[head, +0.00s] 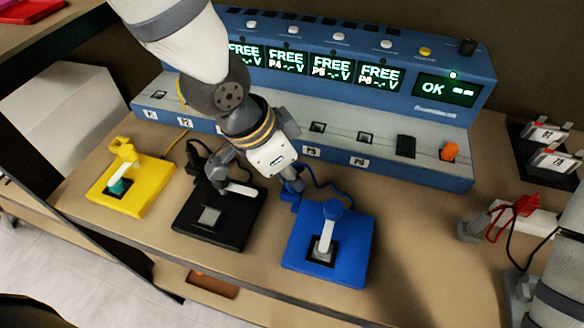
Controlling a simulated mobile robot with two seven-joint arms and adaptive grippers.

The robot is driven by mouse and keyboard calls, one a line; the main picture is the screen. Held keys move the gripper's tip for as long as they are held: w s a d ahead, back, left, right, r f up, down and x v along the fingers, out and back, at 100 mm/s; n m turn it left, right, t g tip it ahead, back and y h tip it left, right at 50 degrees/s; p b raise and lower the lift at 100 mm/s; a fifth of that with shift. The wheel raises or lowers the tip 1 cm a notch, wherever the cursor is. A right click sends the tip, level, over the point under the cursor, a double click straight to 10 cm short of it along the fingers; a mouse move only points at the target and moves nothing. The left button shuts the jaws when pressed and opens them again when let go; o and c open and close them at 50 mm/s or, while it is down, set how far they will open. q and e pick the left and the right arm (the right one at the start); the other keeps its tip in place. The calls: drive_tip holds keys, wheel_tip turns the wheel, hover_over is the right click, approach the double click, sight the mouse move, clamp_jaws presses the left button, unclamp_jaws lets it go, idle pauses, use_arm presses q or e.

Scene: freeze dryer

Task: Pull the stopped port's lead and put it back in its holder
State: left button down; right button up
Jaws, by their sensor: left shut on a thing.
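My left gripper (232,170) is shut on the black lead, whose pale shaft (242,190) sticks out toward the right. They are above the back of the black holder (188,228), whose grey socket is bare. A yellow lead (123,153) stands in the yellow holder (148,205). A blue lead (332,210) stands upright in the blue holder (350,262). The blue console (300,85) shows FREE on several displays and OK at the right; my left arm hides its left displays. My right gripper (495,258) is partly visible at the right edge; its opening is unclear.
A row of ports runs along the console's grey ledge (375,148), with an orange switch (450,151) at its right. Red and black clips (522,206) and a dark card rack (530,160) are on the right.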

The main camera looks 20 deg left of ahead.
use_arm(q)
drive_tip(key=shift+f, duration=0.2)
drive_tip(key=c, duration=1.5)
unclamp_jaws()
drive_tip(key=shift+o, duration=0.2)
drive_tip(key=v, duration=1.2)
